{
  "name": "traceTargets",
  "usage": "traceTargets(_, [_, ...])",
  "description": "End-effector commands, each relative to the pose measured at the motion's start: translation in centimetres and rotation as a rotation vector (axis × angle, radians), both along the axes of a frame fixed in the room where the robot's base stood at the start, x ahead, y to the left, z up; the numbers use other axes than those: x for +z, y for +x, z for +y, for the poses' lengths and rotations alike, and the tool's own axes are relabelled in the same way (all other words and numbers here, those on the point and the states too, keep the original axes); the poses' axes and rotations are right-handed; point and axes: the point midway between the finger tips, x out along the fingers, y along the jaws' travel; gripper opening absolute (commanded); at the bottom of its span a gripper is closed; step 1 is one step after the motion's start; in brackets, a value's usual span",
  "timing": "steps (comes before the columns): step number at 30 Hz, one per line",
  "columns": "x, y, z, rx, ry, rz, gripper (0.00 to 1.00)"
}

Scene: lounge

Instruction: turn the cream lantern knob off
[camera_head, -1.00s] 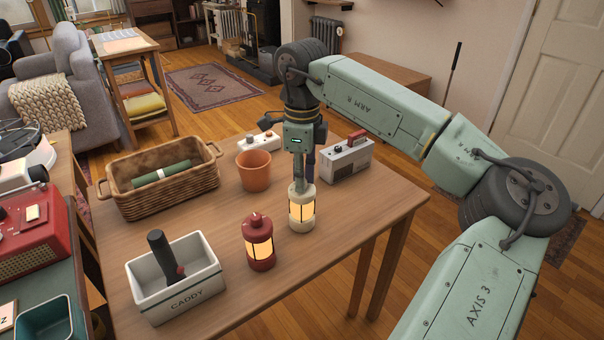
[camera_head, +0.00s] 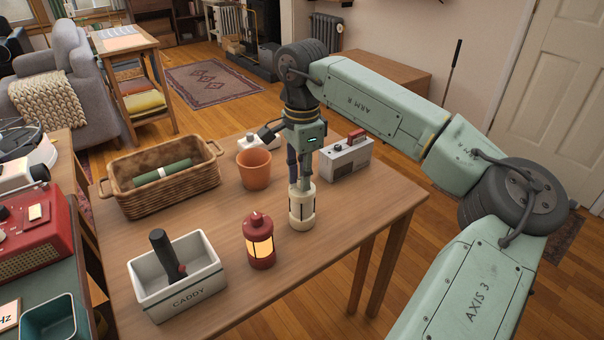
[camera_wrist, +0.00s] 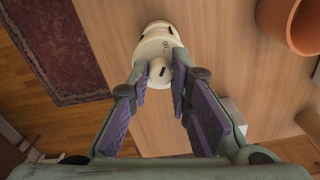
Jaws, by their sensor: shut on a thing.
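The cream lantern (camera_head: 302,212) stands upright on the wooden table, and its panes are dark. It also shows from above in the wrist view (camera_wrist: 158,38). Its round cream knob (camera_wrist: 160,71) has a dark mark and sits between my fingertips. My gripper (camera_head: 302,184) points down from above and is shut on the knob; it fills the lower part of the wrist view (camera_wrist: 158,80). In the head view the fingers hide most of the knob. A red lantern (camera_head: 259,242) stands to the left of the cream one, with its panes glowing.
A white caddy (camera_head: 200,294) with a dark-handled thing is at the front left. A wicker basket (camera_head: 130,202) with a green roll, a terracotta pot (camera_head: 254,170), a white box with knobs and a grey radio (camera_head: 346,160) stand behind. The table's right front is clear.

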Motion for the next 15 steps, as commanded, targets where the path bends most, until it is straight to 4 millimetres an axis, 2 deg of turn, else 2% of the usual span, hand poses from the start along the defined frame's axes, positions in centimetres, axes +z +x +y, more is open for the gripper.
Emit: traceTargets(15, [0.00,-0.03,0.01,0.057,0.000,0.000,0.00])
